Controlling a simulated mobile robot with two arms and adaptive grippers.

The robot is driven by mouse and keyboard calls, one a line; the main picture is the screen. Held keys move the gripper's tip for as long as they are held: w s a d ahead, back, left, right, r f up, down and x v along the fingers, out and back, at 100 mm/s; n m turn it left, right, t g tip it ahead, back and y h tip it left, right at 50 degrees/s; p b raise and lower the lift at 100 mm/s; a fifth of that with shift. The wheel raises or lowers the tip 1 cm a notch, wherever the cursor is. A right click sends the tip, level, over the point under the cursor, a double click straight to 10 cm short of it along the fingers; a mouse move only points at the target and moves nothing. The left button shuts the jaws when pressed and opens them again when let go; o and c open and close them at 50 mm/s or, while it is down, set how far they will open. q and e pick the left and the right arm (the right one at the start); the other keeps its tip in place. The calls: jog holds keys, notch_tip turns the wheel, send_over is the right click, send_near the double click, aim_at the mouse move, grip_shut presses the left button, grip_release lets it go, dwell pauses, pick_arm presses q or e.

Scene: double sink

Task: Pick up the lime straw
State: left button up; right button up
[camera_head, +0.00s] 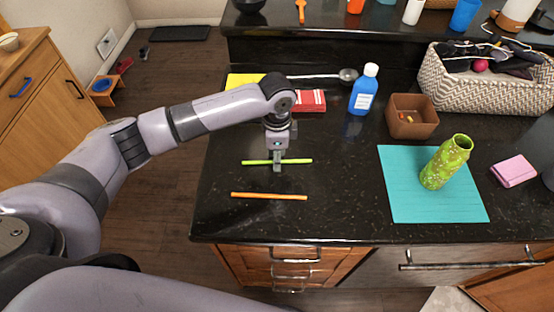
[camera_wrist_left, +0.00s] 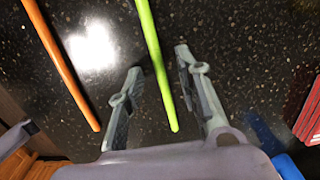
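The lime straw (camera_head: 299,161) lies on the black speckled countertop, running left to right in the head view. My left gripper (camera_head: 277,168) points down over its middle and hides a short piece of it. In the left wrist view the lime straw (camera_wrist_left: 148,28) passes between the two spread fingers of my left gripper (camera_wrist_left: 157,60), with a gap on each side. The gripper is open, and I cannot tell how far its tips are above the counter. My right gripper is not in view.
An orange straw (camera_head: 269,196) lies nearer the counter's front edge and also shows in the left wrist view (camera_wrist_left: 62,65). Red packets (camera_head: 311,101) and a blue bottle (camera_head: 363,92) stand behind. A teal mat (camera_head: 405,200) with a green bottle (camera_head: 447,163) is to the right.

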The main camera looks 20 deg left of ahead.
pick_arm(q)
jog(key=shift+c, duration=0.2)
grip_shut()
dwell(0.3)
notch_tip(320, 180, up, 20)
jog(key=b, duration=0.2)
dwell(0.5)
